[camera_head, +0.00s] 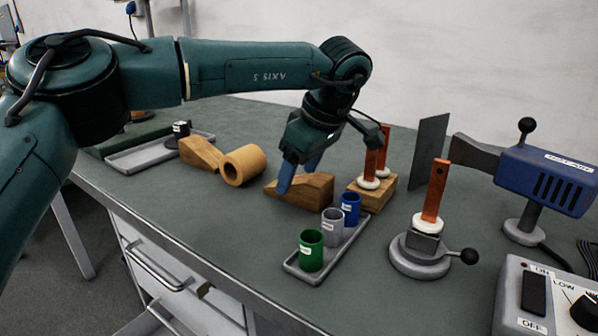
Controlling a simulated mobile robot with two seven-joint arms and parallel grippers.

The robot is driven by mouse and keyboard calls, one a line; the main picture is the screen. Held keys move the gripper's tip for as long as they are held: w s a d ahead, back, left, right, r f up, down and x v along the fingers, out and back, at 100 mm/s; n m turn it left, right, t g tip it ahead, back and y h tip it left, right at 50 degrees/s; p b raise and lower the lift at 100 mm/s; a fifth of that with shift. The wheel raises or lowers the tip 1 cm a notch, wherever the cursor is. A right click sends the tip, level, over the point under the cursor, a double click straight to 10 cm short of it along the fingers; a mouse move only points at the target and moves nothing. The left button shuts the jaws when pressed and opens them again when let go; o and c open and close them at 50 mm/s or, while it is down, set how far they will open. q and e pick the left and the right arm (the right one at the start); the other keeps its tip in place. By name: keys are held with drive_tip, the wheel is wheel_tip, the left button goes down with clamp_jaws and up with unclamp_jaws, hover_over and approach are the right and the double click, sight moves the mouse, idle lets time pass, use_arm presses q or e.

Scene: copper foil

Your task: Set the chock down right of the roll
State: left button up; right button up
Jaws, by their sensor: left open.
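The roll (243,166) is a tan hollow cylinder lying on its side on the grey table, its open end facing the camera. One wooden wedge chock (199,152) lies close against its left side. A second wooden chock (314,191) lies on the table right of the roll, with a gap between them. My left gripper (298,178) is open, its blue fingers pointing down at this second chock and hiding part of it. Whether the fingers touch the chock is hard to tell. My right gripper is out of view.
A tray (338,249) with green, grey and blue cups stands in front. A wooden block (376,196) with copper strips is just right of the chock. A round stand (420,256), blue hot-air tool (545,178) and control box (540,300) fill the right.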

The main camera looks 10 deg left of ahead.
use_arm(q)
drive_tip(key=p+v, duration=0.3)
drive_tip(key=v, duration=0.8)
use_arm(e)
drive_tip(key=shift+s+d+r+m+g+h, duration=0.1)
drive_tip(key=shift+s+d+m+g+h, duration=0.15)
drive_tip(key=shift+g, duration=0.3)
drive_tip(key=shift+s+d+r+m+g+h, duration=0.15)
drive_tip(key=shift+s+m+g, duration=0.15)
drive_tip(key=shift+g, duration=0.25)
use_arm(q)
drive_tip(key=shift+s+d+r, duration=0.1)
drive_tip(key=shift+r, duration=0.05)
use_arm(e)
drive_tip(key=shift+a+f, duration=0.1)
